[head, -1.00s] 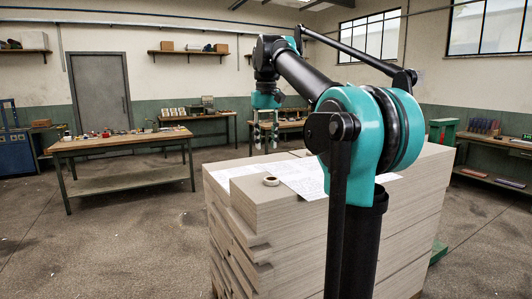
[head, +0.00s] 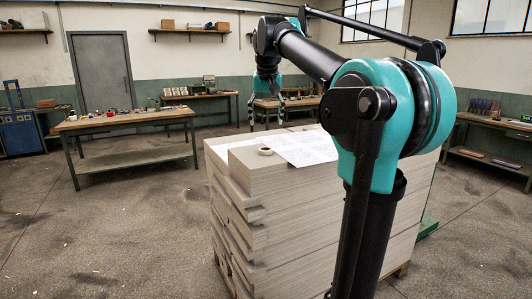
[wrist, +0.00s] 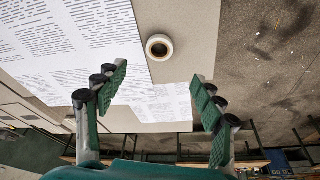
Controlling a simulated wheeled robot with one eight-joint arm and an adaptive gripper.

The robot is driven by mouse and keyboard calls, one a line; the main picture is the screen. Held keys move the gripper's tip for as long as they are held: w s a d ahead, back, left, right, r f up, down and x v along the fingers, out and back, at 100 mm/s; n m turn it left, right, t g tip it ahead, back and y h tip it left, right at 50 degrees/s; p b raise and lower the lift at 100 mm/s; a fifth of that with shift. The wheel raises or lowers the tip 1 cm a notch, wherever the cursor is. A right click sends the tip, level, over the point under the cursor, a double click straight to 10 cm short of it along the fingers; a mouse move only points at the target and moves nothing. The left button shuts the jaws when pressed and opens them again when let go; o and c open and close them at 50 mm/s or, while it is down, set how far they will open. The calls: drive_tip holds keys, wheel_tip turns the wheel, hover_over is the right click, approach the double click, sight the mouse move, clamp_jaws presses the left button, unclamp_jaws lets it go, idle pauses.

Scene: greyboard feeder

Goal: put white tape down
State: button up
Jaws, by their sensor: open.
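The white tape (head: 265,151) is a small roll lying flat on the stack of greyboard (head: 236,195), near its left front corner, beside printed sheets (head: 304,146). In the wrist view the tape (wrist: 159,46) shows its dark centre hole and lies on bare board right of the printed sheets (wrist: 75,40). My gripper (head: 267,126) is open and empty, apart from the tape, and appears behind it in the head view. In the wrist view my gripper (wrist: 160,95) has its two green-padded fingers spread wide, with the tape beyond the gap between them.
A wooden workbench (head: 125,121) with small items stands at the left, and other benches line the back wall. A long bench (head: 490,158) is at the right. The floor (head: 100,235) left of the stack is open.

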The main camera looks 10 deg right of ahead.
drive_tip(key=x, duration=1.1)
drive_tip(key=shift+d+f, duration=0.1)
drive_tip(key=shift+f, duration=0.05)
drive_tip(key=shift+c, duration=0.2)
drive_tip(key=c, duration=1.1)
